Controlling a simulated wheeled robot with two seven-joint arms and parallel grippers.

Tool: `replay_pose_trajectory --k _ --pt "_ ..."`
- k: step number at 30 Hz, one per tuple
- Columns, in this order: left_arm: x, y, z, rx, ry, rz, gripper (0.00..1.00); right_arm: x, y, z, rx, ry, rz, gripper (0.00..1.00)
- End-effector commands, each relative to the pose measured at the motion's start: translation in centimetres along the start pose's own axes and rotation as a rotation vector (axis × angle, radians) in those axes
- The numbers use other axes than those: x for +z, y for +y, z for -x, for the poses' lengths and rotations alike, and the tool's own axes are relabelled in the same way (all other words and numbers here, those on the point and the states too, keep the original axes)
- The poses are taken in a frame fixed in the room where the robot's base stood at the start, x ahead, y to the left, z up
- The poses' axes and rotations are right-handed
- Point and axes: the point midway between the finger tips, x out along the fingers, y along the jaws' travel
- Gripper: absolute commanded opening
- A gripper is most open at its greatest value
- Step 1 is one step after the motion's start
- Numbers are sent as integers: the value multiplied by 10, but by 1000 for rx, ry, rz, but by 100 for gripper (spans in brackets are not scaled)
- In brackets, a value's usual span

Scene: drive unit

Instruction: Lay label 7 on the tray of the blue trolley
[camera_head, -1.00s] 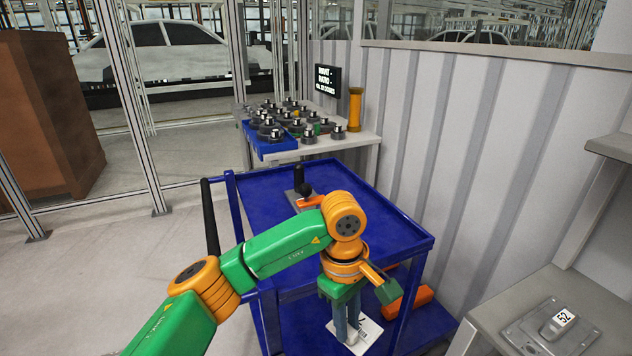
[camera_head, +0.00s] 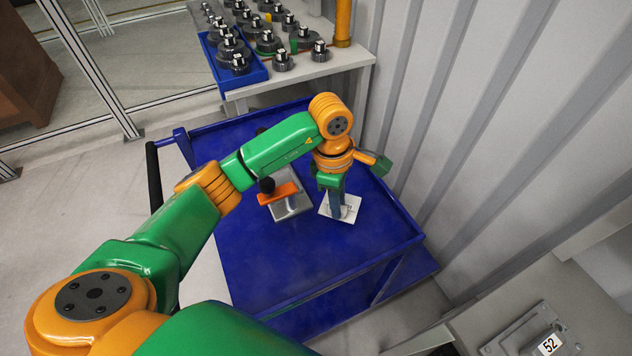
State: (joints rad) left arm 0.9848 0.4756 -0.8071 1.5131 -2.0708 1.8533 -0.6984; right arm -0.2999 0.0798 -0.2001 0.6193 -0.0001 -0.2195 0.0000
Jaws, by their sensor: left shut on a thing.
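The blue trolley (camera_head: 300,268) stands in the middle of the head view, its top tray open and mostly bare. My left gripper (camera_head: 338,212) points down over the right part of the tray. It is shut on a white label (camera_head: 351,204), a flat card whose print is partly hidden by the fingers. I cannot read its number. The card is over the tray; I cannot tell whether it touches the surface. My right gripper is not in view.
A grey metal tool with an orange handle (camera_head: 277,194) sits on the tray left of the label. Behind stands a table with a blue bin (camera_head: 254,76) and several grey parts. A grey fixture marked 52 (camera_head: 524,335) is at lower right. The tray's front is clear.

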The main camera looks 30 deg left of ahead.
Motion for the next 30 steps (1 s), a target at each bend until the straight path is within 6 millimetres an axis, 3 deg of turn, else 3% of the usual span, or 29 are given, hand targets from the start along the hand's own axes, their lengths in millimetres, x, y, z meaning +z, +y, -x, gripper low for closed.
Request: replay_pose_trajectory --k 9,21,22,24,30 --pt "-7 0 -58 -1 0 0 0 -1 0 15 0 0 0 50" --pt "-8 0 -67 3 1 -2 0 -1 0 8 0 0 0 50" --pt "-8 0 -65 2 0 -2 32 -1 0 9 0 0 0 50" --pt "-8 0 -65 2 0 -2 51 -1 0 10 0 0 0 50" --pt "-8 0 -65 2 0 -2 54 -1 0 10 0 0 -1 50"
